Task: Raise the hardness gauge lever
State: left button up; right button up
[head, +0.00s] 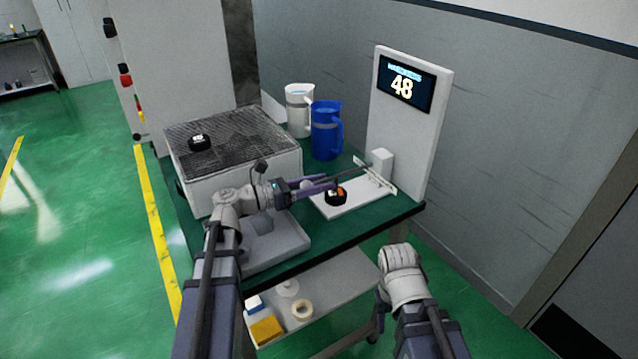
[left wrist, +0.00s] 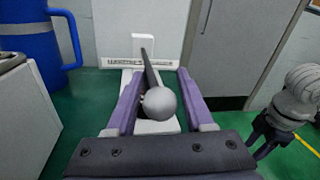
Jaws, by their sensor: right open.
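A black puck with an orange mark (head: 336,197) sits by the base plate, below the fingers. My right gripper's fingers show in the left wrist view (left wrist: 263,148), open and empty.
A white box with a dark grille top (head: 232,130) holds another black puck (head: 199,143). A blue jug (head: 326,130) and a white jug (head: 298,110) stand behind. A lower shelf (head: 335,285) carries a tape roll (head: 302,309) and a yellow block (head: 266,331).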

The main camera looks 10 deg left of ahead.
pick_arm(q)
grip_shut()
dwell(1.1)
